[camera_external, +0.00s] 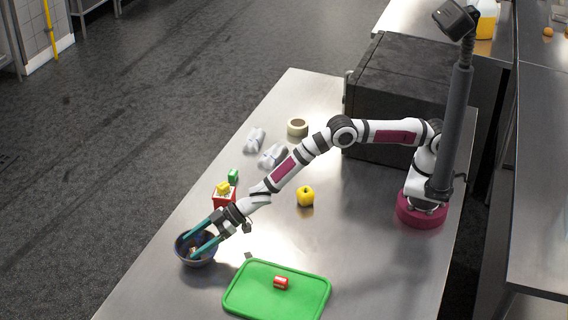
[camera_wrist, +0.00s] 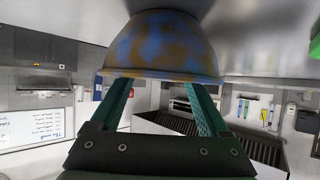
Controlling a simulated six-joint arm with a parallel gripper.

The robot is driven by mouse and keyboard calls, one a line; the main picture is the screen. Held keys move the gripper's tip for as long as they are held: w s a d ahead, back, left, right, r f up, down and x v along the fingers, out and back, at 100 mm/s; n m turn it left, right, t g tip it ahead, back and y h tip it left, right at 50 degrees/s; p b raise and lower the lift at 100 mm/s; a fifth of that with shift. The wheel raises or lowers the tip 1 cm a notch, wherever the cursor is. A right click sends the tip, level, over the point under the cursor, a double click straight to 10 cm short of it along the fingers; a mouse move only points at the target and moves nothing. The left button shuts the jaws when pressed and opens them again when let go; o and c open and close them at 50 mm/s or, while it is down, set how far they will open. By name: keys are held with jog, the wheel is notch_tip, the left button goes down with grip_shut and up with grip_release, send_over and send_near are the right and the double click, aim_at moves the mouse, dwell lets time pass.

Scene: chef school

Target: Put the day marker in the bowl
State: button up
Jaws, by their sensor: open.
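A dark bowl (camera_external: 208,262) stands near the left edge of the steel table. In the wrist view the bowl (camera_wrist: 160,48) shows its mottled blue and brown outside at the top. My gripper (camera_external: 189,246) is open, with its two green fingers spread at the bowl and reaching over its rim. The fingers also show in the wrist view (camera_wrist: 158,85), their ends meeting the bowl's outline. Something small and pale lies inside the bowl (camera_external: 193,249), too small to identify. I cannot tell for sure which object is the day marker.
A green tray (camera_external: 250,300) carries a small red cylinder (camera_external: 281,283). A large black box (camera_external: 395,95) stands behind.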

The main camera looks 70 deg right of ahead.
notch_tip(320, 180, up, 7)
dwell(0.5)
jog(key=shift+d, duration=0.1)
jog(key=s+d+r+m+h, duration=0.1)
jog(key=d+r+m+h, duration=0.3)
jog(key=d, duration=0.8)
jog(key=s+d+r+m+h, duration=0.1)
jog(key=d+r+m+h, duration=0.15)
jog(key=d+r, duration=0.65)
jog(key=s+d+m+g+h, duration=0.2)
jog(key=s+d+m+g, duration=0.1)
jog(key=s+d, duration=1.1)
jog(key=s+d+f+m+g+y, duration=0.1)
jog(key=s+d+m+g, duration=0.1)
jog(key=s, duration=1.1)
jog(key=s+d+m+g, duration=0.2)
jog(key=s+m+g, duration=0.1)
jog(key=s, duration=1.1)
jog(key=shift+d+f+g+y, duration=0.35)
jog(key=shift+d+f+g, duration=0.05)
